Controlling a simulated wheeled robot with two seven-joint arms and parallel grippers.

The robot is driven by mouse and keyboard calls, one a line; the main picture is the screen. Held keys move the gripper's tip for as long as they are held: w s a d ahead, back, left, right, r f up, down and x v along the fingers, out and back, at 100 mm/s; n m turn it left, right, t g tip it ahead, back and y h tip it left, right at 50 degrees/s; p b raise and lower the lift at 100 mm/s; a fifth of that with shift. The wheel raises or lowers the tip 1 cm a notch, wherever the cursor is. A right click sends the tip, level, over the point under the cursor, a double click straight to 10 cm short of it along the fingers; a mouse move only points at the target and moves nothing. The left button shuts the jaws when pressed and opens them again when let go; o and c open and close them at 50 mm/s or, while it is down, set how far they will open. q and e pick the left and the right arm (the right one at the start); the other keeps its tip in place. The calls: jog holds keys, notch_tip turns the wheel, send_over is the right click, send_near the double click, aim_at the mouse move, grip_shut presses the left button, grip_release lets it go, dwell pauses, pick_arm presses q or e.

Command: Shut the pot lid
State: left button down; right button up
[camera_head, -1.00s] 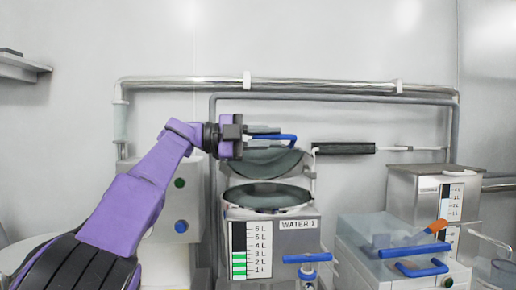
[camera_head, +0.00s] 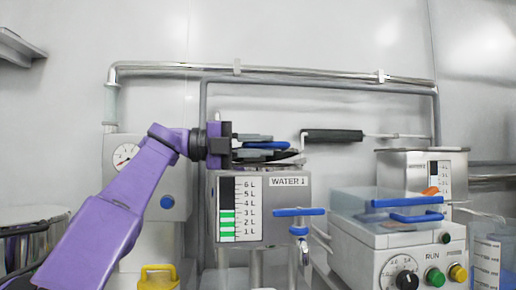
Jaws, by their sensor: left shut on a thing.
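The pot labelled WATER 1 (camera_head: 291,215) stands at the middle, with a level scale on its front. Its dark lid (camera_head: 284,159) is low over the rim and close to flat; a small gap may remain at the rim, which I cannot tell for certain. The lid's blue handle (camera_head: 268,145) lies at the jaws. My left gripper (camera_head: 240,146) comes in from the left and is shut on the handle, its fingers partly hiding the lid. My right gripper is not in view.
A blue tap (camera_head: 299,212) sticks out of the pot's front. To the right is a machine with a clear cover (camera_head: 392,205) and knobs, then a beaker (camera_head: 487,262). Pipes (camera_head: 270,76) run along the wall behind. A black-handled bar (camera_head: 333,135) is behind the pot.

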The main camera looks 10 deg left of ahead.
pick_arm(q)
jog(key=c, duration=1.1)
grip_release()
jog(key=shift+w+d, duration=0.1)
jog(key=shift+w+d+f, duration=0.1)
jog(key=shift+w, duration=0.05)
jog(key=shift+b+v, duration=0.65)
jog(key=shift+v, duration=4.75)
